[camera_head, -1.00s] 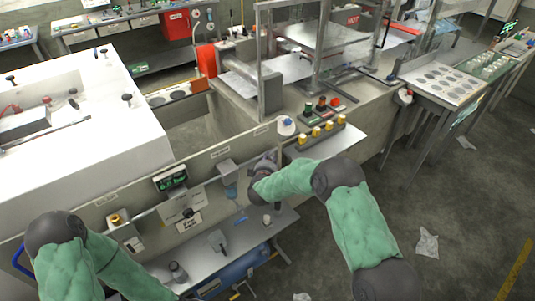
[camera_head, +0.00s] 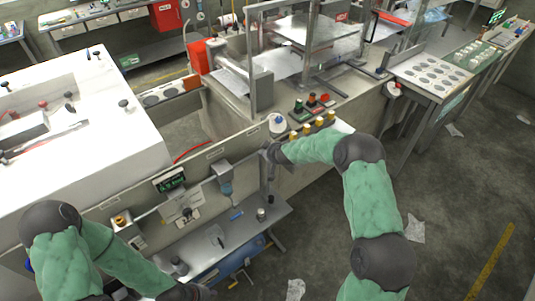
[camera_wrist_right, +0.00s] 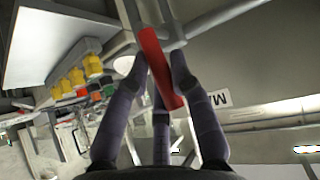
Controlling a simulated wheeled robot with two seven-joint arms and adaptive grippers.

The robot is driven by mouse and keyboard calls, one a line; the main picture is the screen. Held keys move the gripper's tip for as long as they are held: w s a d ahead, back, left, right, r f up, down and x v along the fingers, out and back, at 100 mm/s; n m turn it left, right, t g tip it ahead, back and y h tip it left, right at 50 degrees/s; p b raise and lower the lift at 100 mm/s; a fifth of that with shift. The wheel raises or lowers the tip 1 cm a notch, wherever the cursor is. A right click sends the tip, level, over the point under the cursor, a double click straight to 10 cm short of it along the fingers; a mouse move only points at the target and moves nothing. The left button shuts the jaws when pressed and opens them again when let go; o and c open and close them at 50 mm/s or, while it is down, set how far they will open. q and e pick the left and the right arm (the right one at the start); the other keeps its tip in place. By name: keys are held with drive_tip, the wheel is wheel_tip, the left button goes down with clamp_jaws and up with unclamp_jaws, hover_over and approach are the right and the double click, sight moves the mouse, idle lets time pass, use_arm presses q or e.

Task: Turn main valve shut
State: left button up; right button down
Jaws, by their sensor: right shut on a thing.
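In the right wrist view a red lever handle (camera_wrist_right: 158,68) runs between the fingers of my right gripper (camera_wrist_right: 160,62), which is shut on it. The handle's upper end meets a grey pipe fitting (camera_wrist_right: 176,36). A label beginning "MA" (camera_wrist_right: 219,98) is on the panel beside it. In the head view my right gripper (camera_head: 270,156) is at the right end of the low panel, and the handle is hidden there. My left arm comes in at the lower left, and its fingers are cut off by the bottom edge.
A row of yellow-capped knobs (camera_head: 319,122) and a white-and-blue knob (camera_head: 277,122) stand on the bench just beyond my right gripper. A grey shelf (camera_head: 225,232) with small items lies below the panel. The floor at the right is open, with scattered paper.

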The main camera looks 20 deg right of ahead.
drive_tip(key=shift+d+f+y+b, duration=0.1)
drive_tip(key=shift+d+y+b, duration=0.05)
drive_tip(key=shift+y+b, duration=0.15)
drive_tip(key=shift+m, duration=0.3)
drive_tip(key=c, duration=1.1)
unclamp_jaws()
drive_tip(key=shift+w, duration=0.1)
drive_tip(key=shift+o, duration=0.2)
drive_tip(key=shift+d, duration=0.1)
drive_tip(key=v, duration=1.2)
drive_tip(key=shift+w+d, duration=0.1)
